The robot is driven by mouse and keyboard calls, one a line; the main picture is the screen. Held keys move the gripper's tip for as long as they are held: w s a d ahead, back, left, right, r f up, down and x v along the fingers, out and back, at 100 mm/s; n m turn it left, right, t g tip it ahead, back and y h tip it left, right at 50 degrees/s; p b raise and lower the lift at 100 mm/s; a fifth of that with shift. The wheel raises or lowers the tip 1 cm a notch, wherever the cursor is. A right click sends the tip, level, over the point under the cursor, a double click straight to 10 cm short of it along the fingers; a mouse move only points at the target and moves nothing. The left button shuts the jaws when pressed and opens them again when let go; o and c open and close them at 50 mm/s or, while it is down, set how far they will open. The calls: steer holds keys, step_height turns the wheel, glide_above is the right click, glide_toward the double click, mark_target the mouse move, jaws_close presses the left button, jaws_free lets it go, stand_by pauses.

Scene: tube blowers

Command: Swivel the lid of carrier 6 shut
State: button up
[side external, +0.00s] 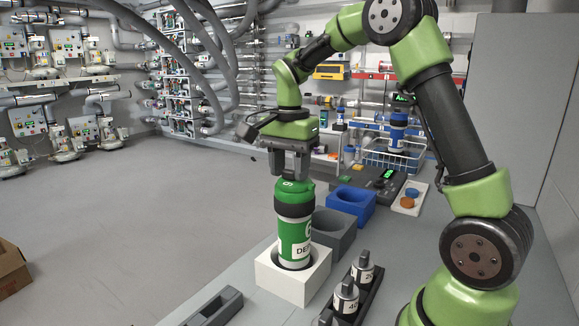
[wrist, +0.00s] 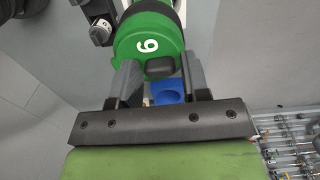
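Carrier 6 (side external: 294,238) is a green cylinder with a dark band and a white label, standing in a white square holder (side external: 292,283). Its green lid (side external: 291,187), marked 6, sits at the top; in the wrist view the lid (wrist: 148,40) shows a dark tab at its near edge. I cannot tell whether the lid is fully closed. My gripper (side external: 290,171) points down right above the lid. In the wrist view my gripper (wrist: 159,75) has its fingers wide apart, on either side of the tab, with gaps showing. It holds nothing.
A grey holder (side external: 334,235) and a blue holder (side external: 352,203) stand behind the white one. A dark rack (side external: 368,297) with several labelled metal weights is at the right front. A grey slotted block (side external: 214,308) lies front left. A wire basket (side external: 393,157) stands farther back.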

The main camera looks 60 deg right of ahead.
mark_target(289, 170)
steer(key=shift+o, duration=1)
step_height(289, 170, up, 10)
steer(key=s+a+f+n+t+y, duration=0.1)
steer(key=s+a+n+t, duration=0.2)
steer(key=s+a+n, duration=0.3)
steer(key=s+a+f+n+t+y, duration=0.1)
steer(key=s+a+n+t, duration=0.3)
steer(key=s, duration=0.6)
steer(key=a+n, duration=0.2)
steer(key=n, duration=0.1)
steer(key=shift+s+a+f, duration=0.25)
steer(key=shift+s+f, duration=0.1)
steer(key=shift+s, duration=0.05)
